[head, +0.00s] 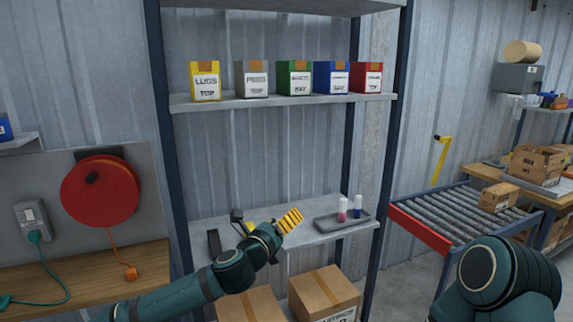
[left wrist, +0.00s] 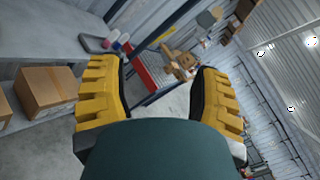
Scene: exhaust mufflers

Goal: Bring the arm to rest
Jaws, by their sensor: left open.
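My left arm comes in from the lower left of the head view. Its yellow-fingered left gripper (head: 289,222) shows in front of the lower shelf. In the left wrist view the left gripper (left wrist: 160,95) is open, with its two yellow fingers apart and nothing between them. A teal part of my right arm shows at the lower right of the head view, but its gripper is not in view.
A shelf rack (head: 290,104) holds several coloured boxes above. Its lower shelf carries a dark tray (head: 328,224) with two small bottles. Cardboard boxes (head: 326,293) stand below. A roller conveyor (head: 450,212) is at right, a red reel (head: 101,190) at left.

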